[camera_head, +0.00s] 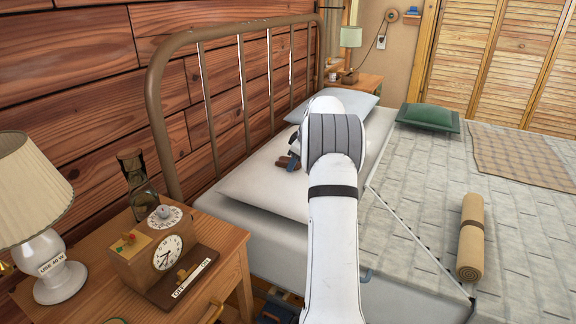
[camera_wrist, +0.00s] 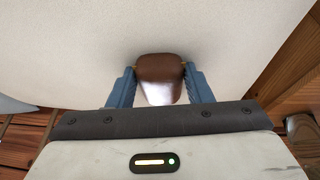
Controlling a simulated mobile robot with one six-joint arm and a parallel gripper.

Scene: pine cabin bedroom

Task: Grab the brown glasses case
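The brown glasses case (camera_wrist: 160,72) is between the two blue fingers of my gripper (camera_wrist: 160,84) in the wrist view. Both fingers press against its sides, with no gap showing. Its near end has a bright glare. My white arm hides most of the gripper there. I cannot tell whether the case rests on the pillow or is slightly above it.
The near pillow (camera_head: 262,188) lies against the metal headboard (camera_head: 205,85). A nightstand (camera_head: 222,238) with a lamp (camera_head: 45,255), hourglass (camera_head: 143,200) and clock box (camera_head: 150,250) stands at left. A rolled mat (camera_head: 470,240) and green cushion (camera_head: 428,117) lie on the bed.

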